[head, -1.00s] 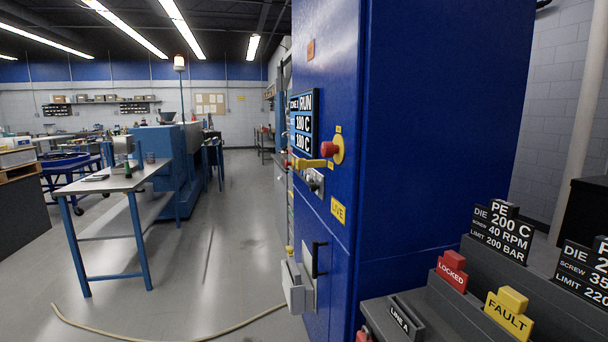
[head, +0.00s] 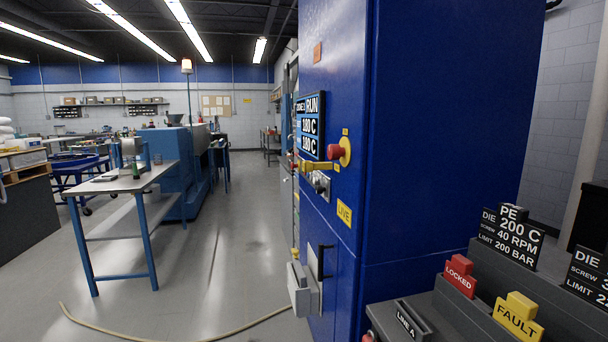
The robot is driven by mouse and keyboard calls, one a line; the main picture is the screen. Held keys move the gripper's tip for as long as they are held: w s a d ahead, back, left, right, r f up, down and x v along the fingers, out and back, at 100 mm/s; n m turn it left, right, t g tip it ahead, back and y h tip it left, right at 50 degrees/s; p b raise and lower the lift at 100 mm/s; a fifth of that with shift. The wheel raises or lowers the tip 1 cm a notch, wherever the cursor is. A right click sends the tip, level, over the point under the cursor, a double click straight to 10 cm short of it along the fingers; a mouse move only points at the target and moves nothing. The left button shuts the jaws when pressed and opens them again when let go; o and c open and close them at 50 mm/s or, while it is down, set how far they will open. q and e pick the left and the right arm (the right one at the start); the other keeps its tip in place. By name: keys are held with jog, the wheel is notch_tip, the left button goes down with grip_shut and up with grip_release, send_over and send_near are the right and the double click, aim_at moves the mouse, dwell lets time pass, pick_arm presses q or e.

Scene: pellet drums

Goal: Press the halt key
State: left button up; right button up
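No key marked halt can be read. A blue cabinet (head: 430,120) stands close by, its narrow control face seen at a steep angle. On that face a red mushroom button (head: 336,152) sits on a yellow plate (head: 346,152). A yellow handle (head: 317,166) sticks out just below and left of it. A display (head: 310,125) above reads RUN and 180 C. A grey panel with knobs (head: 320,185) sits under the handle, its details too small to tell. Neither of my grippers is in view.
A grey stepped stand (head: 450,310) at lower right holds a red LOCKED tag (head: 460,277), a yellow FAULT tag (head: 518,317) and black die cards (head: 511,237). A blue-legged table (head: 125,184) stands at left. A hose (head: 200,338) crosses the otherwise open floor.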

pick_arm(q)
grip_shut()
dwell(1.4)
